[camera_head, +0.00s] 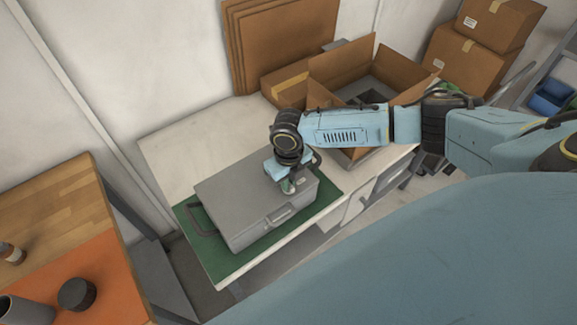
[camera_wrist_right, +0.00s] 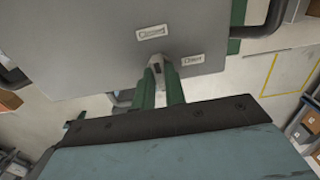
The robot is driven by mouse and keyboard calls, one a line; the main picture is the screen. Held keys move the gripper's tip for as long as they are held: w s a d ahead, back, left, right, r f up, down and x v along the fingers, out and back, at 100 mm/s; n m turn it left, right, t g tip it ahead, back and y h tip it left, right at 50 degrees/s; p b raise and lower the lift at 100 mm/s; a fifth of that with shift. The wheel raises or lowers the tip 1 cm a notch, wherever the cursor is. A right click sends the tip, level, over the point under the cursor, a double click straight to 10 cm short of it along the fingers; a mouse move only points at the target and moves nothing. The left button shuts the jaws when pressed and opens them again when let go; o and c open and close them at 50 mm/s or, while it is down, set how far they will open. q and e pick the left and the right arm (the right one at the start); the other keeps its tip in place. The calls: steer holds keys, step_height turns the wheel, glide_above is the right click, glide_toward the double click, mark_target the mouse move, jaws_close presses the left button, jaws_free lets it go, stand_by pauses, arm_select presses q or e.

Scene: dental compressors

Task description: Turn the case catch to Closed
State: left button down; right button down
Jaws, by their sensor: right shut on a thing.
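The grey case (camera_head: 237,192) lies flat on a green mat (camera_head: 332,202) on the workbench. Its top fills the upper part of the right wrist view (camera_wrist_right: 85,50). My right gripper (camera_head: 289,187) is at the case's front right corner, pointing down. In the right wrist view its two green fingers (camera_wrist_right: 159,88) are shut on the small grey catch (camera_wrist_right: 156,67) at the case edge. Two small labels, an upper one (camera_wrist_right: 152,32) and a right one (camera_wrist_right: 193,59), sit near the catch; their print is too small to read surely. The fingers partly hide the catch. My left gripper is out of view.
An open cardboard box (camera_head: 350,70) stands behind my right arm, with flat cardboard sheets (camera_head: 275,40) against the wall. Closed boxes (camera_head: 475,55) are stacked at the back right. A wooden table (camera_head: 65,215) is at left. The bench (camera_head: 185,148) is bare behind the case.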

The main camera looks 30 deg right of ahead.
steer(key=c, duration=1.4)
jaws_free()
steer(key=shift+c, duration=0.2)
step_height(320, 180, up, 13)
steer(key=shift+r+b, duration=0.2)
steer(key=shift+b, duration=0.1)
